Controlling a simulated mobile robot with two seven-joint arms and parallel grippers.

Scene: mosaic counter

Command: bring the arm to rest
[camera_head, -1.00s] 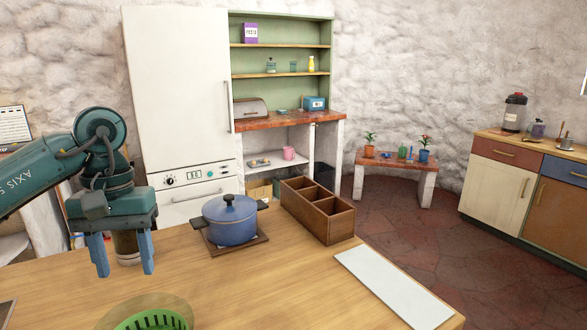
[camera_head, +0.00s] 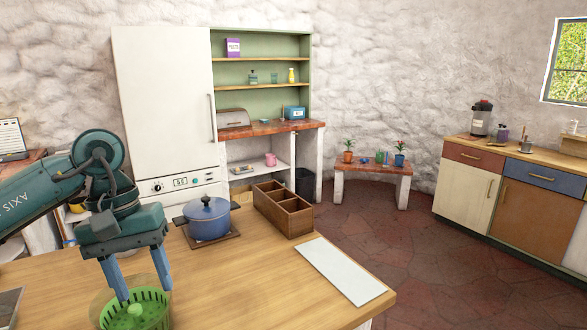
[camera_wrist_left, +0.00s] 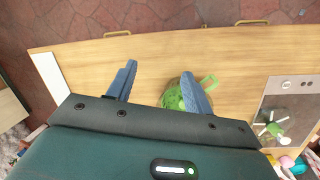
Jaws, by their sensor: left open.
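My left gripper (camera_head: 143,296) hangs over the left part of the wooden counter with its two blue fingers apart and nothing seen between them. In the head view its fingers overlap the green slotted basket (camera_head: 152,312), and I cannot tell how far above it they are. The left wrist view also shows the open fingers (camera_wrist_left: 160,82) over the counter, with the green basket (camera_wrist_left: 174,97) partly hidden behind the right finger. My right gripper is not in view.
A blue lidded pot (camera_head: 208,220) stands on a trivet. A wooden compartment box (camera_head: 290,220) and a white board (camera_head: 343,270) are to its right. The counter's middle (camera_head: 240,285) is clear. A tall white fridge (camera_head: 165,95) stands behind.

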